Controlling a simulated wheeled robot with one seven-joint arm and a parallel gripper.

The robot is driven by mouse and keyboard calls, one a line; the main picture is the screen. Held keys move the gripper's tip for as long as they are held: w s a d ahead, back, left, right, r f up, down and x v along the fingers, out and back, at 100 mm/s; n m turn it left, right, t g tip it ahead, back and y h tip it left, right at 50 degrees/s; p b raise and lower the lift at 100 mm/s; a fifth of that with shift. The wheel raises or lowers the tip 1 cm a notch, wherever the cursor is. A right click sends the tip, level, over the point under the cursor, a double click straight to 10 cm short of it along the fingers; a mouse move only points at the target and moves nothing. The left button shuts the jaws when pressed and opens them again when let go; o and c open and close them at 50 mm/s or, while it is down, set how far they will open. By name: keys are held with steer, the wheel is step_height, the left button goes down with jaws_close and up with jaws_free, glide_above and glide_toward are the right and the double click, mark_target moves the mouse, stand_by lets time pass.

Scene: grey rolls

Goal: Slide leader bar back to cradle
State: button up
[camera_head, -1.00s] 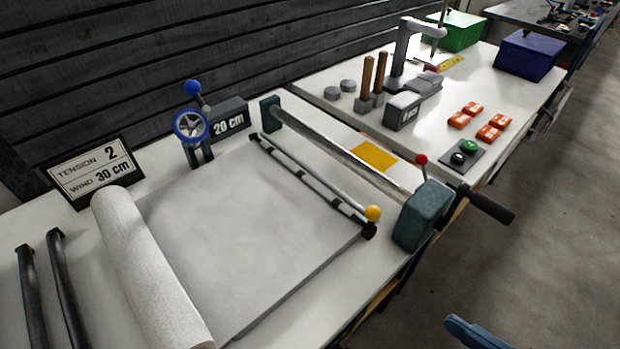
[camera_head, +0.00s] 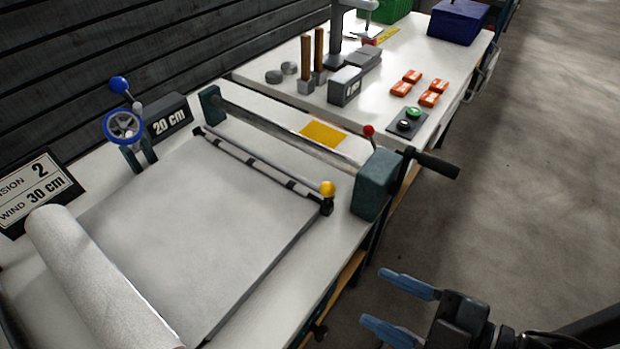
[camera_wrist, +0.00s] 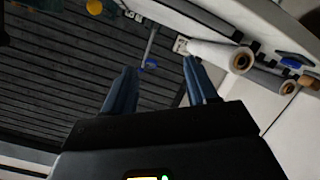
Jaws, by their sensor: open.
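The leader bar (camera_head: 262,170), a thin rod over a black-and-white striped strip with a yellow knob (camera_head: 327,188) at its near end, lies across the right end of the grey sheet (camera_head: 195,235). Its ends sit at small black blocks; I cannot tell which part is the cradle. A metal roller (camera_head: 285,132) between green end blocks lies just beyond it. My gripper (camera_head: 373,297) has blue fingers, spread and empty, over the floor off the bench's front edge, to the right of and nearer than the knob. The fingers also show in the wrist view (camera_wrist: 159,66), with nothing between them.
The white roll (camera_head: 95,285) lies at the sheet's left end. A blue handwheel (camera_head: 124,126) stands at the back. A red-knobbed lever (camera_head: 369,131) and black crank handle (camera_head: 435,164) stick out at the right end block (camera_head: 375,185). The floor to the right is clear.

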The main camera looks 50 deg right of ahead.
steer(key=w+d+f+n+h+b, duration=0.1)
steer(key=w+d+f+n, duration=0.1)
steer(key=w+f+n, duration=0.3)
steer(key=n+t+h+b, duration=0.1)
steer(key=n+h+b, duration=0.2)
steer(key=n+h, duration=0.8)
glide_toward(331, 192)
steer(key=w+d+n+y, duration=0.1)
steer(key=d+n+y, duration=0.1)
steer(key=w+d+r+n+y, duration=0.1)
steer(key=w+y, duration=0.1)
steer(key=shift+w+d+n, duration=0.1)
steer(key=shift+d+n, duration=0.25)
steer(key=shift+n, duration=0.05)
steer(key=shift+w+d+r+n, duration=0.25)
steer(key=shift+w+r+n, duration=0.05)
steer(key=shift+w, duration=0.05)
steer(key=p+x, duration=0.3)
steer(key=x, duration=0.3)
steer(key=shift+w+r, duration=0.1)
steer(key=shift+w, duration=0.05)
steer(key=shift+w+d+p, duration=0.35)
steer(key=shift+w+p, duration=0.05)
steer(key=shift+w, duration=0.1)
steer(key=shift+c, duration=0.2)
jaws_close()
